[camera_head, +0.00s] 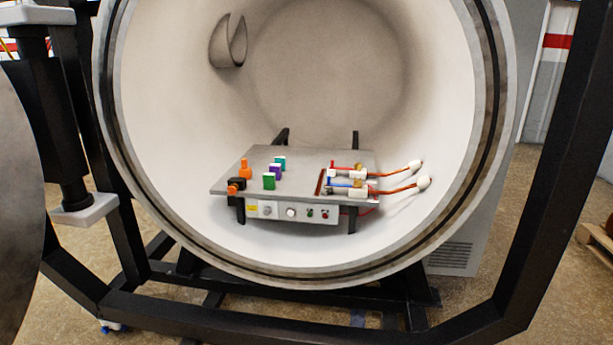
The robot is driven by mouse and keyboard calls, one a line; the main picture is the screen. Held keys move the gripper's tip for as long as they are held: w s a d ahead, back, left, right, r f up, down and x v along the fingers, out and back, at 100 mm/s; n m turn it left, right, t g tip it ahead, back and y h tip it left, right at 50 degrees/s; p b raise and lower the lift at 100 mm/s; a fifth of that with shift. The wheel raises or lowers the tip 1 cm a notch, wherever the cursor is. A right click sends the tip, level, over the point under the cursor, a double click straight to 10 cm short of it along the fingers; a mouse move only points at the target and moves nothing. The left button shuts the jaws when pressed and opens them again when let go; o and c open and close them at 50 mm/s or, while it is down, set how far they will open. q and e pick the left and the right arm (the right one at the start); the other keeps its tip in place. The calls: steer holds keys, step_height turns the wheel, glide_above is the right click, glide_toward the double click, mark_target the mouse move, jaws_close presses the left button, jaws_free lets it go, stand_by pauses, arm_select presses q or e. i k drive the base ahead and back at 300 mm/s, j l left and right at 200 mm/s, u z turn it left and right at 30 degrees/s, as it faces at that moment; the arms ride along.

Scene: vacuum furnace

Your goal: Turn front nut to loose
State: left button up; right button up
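A grey metal table (302,158) stands inside the open round furnace chamber. On its right side are two cable connections with white blocks, one behind the other. The front white block (358,192) has a small brownish piece (357,183) at its top that may be the front nut; it is too small to tell whether it is tight or loose. The rear white block (356,174) has a similar piece. Red and blue bars (342,186) lie beside them. Orange-red cables (393,191) run from the blocks to white fittings in the right chamber wall. Neither gripper is in view.
Green, purple, teal, orange and black blocks (269,181) stand on the table's left half. A control panel (291,211) hangs below its front edge. The chamber rim (134,178) and black frame bars (552,170) surround the opening.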

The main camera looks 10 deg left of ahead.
mark_target(358, 181)
steer(key=i+z, duration=0.3)
steer(key=i, duration=0.3)
steer(key=i+j+z, duration=0.3)
steer(key=i, duration=0.25)
